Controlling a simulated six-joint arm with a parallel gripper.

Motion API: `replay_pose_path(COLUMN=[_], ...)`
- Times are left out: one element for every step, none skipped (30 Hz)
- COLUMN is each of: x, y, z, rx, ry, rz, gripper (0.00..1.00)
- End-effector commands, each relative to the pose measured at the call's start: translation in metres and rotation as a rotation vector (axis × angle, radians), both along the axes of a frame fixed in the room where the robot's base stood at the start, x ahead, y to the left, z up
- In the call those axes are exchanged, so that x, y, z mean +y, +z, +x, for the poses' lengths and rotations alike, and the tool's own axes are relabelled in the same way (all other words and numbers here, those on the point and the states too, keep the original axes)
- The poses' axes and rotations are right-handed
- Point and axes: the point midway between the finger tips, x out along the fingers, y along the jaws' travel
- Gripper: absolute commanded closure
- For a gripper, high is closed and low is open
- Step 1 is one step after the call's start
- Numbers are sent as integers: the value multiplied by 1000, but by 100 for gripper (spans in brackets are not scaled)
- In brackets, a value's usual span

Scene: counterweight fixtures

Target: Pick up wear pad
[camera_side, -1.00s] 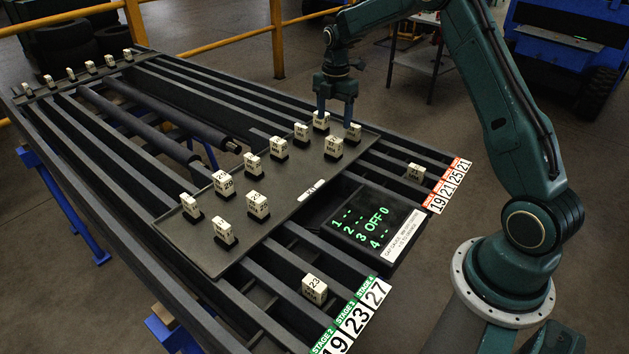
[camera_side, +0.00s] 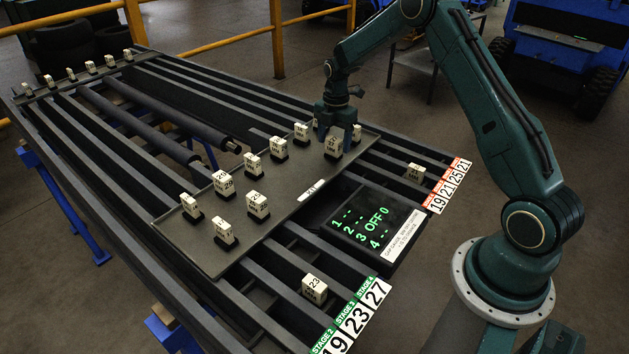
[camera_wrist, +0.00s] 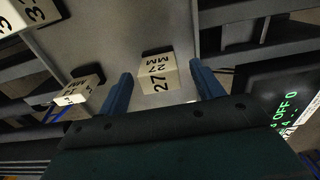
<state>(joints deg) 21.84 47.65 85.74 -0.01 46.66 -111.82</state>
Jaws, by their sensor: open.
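The wear pads are small white numbered blocks. One wear pad (camera_side: 333,147) stands in a dark holder at the right part of the grey tray (camera_side: 270,238). In the wrist view this pad (camera_wrist: 157,74), marked 27 MM, sits between my two blue fingers. My gripper (camera_side: 337,141) is open and is right at this pad from above. In the wrist view my gripper (camera_wrist: 161,80) shows gaps between the pad and both fingers. I cannot tell how far down the fingertips reach along it.
Several other pads stand on the tray, including a close neighbour (camera_side: 301,131) and one behind my gripper (camera_side: 356,131). One pad marked 23 (camera_side: 314,288) and another (camera_side: 415,172) sit on the rails. A display panel (camera_side: 372,226) reads "OFF 0". More pads line the far end.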

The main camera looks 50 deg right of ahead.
Motion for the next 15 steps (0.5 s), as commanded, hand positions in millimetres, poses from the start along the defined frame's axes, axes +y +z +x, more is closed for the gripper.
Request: replay_pose_path(x=[0,0,0,0,0,0,0,0,0,0,0,0,0,0,0], y=[-6,-9,-13,-14,-16,-17,-18,-18,-18,-18,-18,-18,-18,-18,-18], z=[0,0,0,0,0,0,0,0,0,0,0,0,0,0,0], rx=[1,2,2,1,0,-1,-1,-1,-1,-2,-2,-1,-1,-1,-1], ry=[0,-1,-1,-1,-1,-1,-1,-1,-1,-1,-1,-1,-1,-1,-1], rz=[1,1,1,1,1,1,1,1,1,1,1,1,1,1,1], gripper=[34,34,34,34,34,34,34,34,34,34,34,34,34,34,34])
